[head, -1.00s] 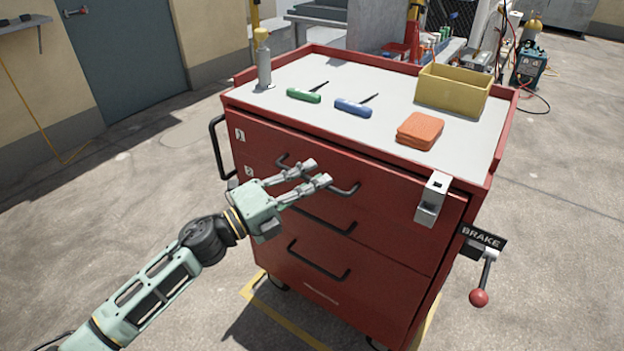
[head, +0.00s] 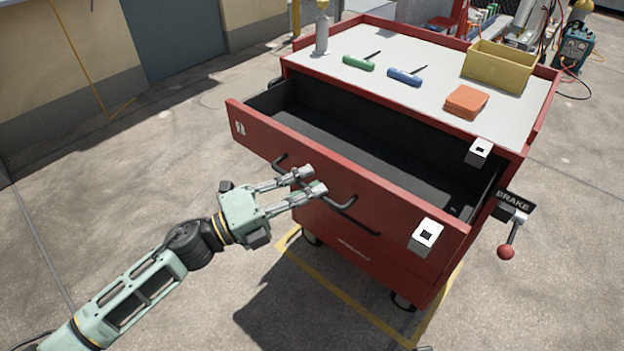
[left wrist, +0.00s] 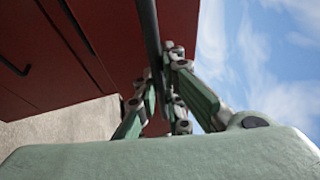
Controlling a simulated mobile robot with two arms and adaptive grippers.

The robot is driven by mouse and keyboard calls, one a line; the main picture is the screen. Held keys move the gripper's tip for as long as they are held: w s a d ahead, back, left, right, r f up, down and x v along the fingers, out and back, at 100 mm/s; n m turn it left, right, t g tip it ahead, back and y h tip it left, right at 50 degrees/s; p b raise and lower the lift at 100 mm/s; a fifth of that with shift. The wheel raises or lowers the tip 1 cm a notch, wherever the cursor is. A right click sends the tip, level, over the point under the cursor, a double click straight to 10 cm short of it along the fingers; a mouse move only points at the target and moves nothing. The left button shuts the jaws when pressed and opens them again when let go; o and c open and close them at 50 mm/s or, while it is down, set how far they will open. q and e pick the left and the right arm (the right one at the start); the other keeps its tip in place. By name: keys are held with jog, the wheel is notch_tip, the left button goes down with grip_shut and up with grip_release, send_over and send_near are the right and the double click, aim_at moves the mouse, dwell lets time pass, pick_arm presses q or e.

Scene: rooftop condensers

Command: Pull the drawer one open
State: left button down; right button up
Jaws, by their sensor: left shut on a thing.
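Drawer one (head: 345,185), the top red drawer with a "1" label, stands well out from the red tool cart (head: 535,115). Its dark inside shows, with a small dark item near the right end. My left gripper (head: 316,181) is shut on the black bar handle (head: 343,205) of this drawer. In the left wrist view the handle bar (left wrist: 151,35) passes between the fingers (left wrist: 168,85). My right gripper is not in view.
On the cart top are a spray bottle (head: 322,32), a green-handled tool (head: 358,63), a blue-handled tool (head: 405,77), orange cloths (head: 466,101) and a yellow bin (head: 498,67). A brake lever (head: 507,250) sticks out at the right. The floor in front is clear.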

pick_arm(q)
jog(key=shift+f, duration=0.15)
jog(key=c, duration=1.9)
grip_release()
jog(key=shift+o, duration=0.2)
jog(key=shift+a, duration=0.1)
jog(key=v, duration=1.2)
